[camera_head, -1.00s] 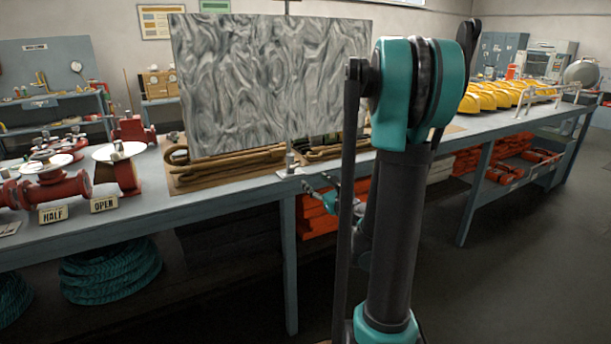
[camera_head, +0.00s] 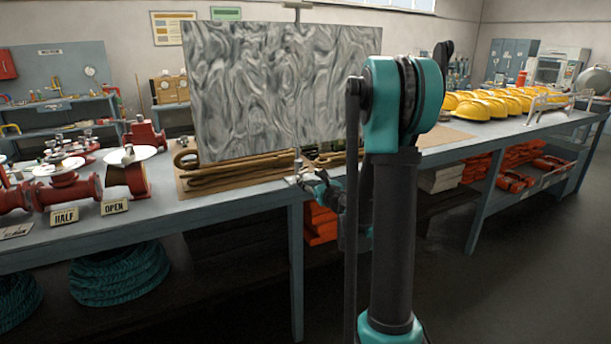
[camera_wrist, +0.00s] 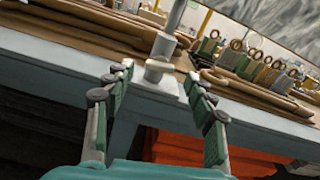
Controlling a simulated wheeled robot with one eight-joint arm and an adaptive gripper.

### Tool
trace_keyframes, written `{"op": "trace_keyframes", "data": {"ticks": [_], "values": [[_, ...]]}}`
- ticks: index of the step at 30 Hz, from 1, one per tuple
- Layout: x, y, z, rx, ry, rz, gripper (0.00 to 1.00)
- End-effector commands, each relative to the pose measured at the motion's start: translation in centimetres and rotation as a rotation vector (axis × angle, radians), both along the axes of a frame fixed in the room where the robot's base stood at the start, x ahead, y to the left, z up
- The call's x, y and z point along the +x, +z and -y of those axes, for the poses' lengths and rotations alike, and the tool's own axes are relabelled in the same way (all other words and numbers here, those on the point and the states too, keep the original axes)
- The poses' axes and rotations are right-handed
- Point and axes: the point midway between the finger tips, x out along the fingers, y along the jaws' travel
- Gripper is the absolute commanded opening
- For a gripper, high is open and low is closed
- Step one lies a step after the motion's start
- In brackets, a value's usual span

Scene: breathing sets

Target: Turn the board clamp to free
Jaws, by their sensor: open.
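A large grey marbled board (camera_head: 285,90) stands on the bench on a thin upright post; the post's metal top shows above the board (camera_head: 297,6). The post's foot (camera_head: 297,165) is at the bench's front edge. In the wrist view the grey post (camera_wrist: 170,32) rises from a pale block, with a small round light-grey knob (camera_wrist: 155,70) in front, which looks like the board clamp. My gripper (camera_head: 306,181) is at the bench edge by this foot. In the wrist view my gripper (camera_wrist: 159,76) is open, its fingertips on either side of the knob, with no clear contact.
Brown rope coils (camera_head: 225,175) lie on brown matting behind the foot. Red valves with white discs (camera_head: 128,170) and HALF and OPEN cards (camera_head: 114,207) stand to the left. Yellow helmets (camera_head: 485,108) are to the right. The floor before the bench is open.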

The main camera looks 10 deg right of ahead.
Motion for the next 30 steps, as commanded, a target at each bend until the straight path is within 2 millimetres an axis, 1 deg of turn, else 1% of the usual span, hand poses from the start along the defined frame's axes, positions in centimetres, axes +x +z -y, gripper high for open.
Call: {"op": "trace_keyframes", "data": {"ticks": [1,3,7,12,18,20,30], "values": [[0.8,0.0,-0.3,0.0,0.001,0.0,0.55],[1.7,0.0,-0.6,0.0,0.001,0.0,0.55],[2.7,0.0,-0.9,0.0,0.001,0.0,0.55],[3.2,0.0,-1.0,0.0,-0.001,0.0,0.55],[3.2,0.0,-1.0,0.0,-0.001,0.0,0.55],[3.2,0.0,-1.0,0.0,-0.001,0.0,0.49],[3.2,0.0,-1.0,0.0,-0.001,0.0,0.07]]}}
